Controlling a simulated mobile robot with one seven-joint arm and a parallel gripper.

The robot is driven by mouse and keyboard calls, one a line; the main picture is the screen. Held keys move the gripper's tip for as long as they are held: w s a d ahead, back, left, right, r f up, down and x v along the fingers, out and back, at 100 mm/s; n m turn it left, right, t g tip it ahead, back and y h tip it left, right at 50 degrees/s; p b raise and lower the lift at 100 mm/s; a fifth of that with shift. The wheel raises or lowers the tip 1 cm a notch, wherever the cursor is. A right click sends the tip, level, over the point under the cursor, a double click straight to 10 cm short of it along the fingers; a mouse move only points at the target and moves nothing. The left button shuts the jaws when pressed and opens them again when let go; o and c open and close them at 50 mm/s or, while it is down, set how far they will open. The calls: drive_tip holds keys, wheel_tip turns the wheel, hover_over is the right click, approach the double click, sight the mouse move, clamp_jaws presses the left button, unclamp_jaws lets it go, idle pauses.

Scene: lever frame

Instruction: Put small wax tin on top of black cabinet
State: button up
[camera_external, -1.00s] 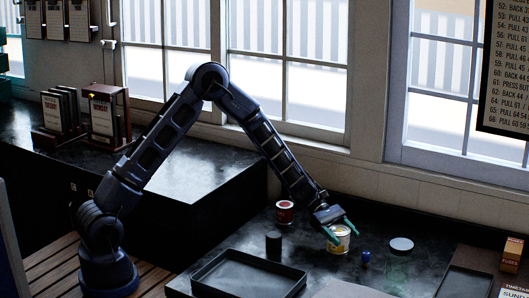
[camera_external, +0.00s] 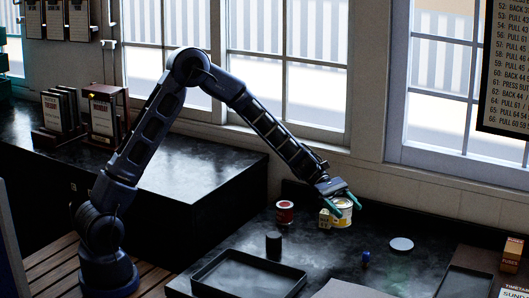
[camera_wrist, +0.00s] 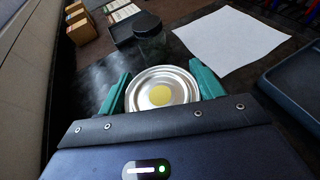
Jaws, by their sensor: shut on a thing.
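The small wax tin (camera_external: 342,219) has a white and yellow side. In the wrist view its silver lid with a yellow spot (camera_wrist: 161,91) sits between the two teal fingers. My gripper (camera_external: 345,204) is shut on the tin and holds it above the dark worktop, near the window wall; the wrist view shows my gripper (camera_wrist: 160,80) from behind. The black cabinet (camera_external: 195,170) is the raised black block at the left, below the windows. Its front part of the top is bare. My gripper is well to the right of it and lower than its top.
A black cylinder (camera_external: 273,243), a black tray (camera_external: 248,275), a blue item (camera_external: 365,257) and a lidded jar (camera_external: 401,245) are nearby. Card racks (camera_external: 103,112) occupy the cabinet's back left.

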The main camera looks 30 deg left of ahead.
drive_tip(key=w+a+r+n+t, duration=0.1)
drive_tip(key=w+a+r, duration=0.35)
drive_tip(key=a, duration=0.65)
drive_tip(key=w+a+r+n+t+h, duration=0.15)
drive_tip(key=w+a+r, duration=0.35)
drive_tip(key=a, duration=0.6)
drive_tip(key=w+a+r+n+t, duration=0.15)
drive_tip(key=w+a+r, duration=0.35)
drive_tip(key=a, duration=0.6)
drive_tip(key=s+a+r+n+t, duration=0.15)
drive_tip(key=a+r, duration=0.25)
drive_tip(key=a, duration=0.8)
drive_tip(key=s+a+r+n+t, duration=0.1)
drive_tip(key=s+a+r+t, duration=0.15)
drive_tip(key=a, duration=0.85)
drive_tip(key=s+a+r+n+t, duration=0.1)
drive_tip(key=s+a+r, duration=0.25)
drive_tip(key=a, duration=0.85)
drive_tip(key=shift+y, duration=0.35)
drive_tip(key=f, duration=1.9)
drive_tip(key=shift+w, duration=0.25)
drive_tip(key=shift+f, duration=0.1)
drive_tip(key=o, duration=1.2)
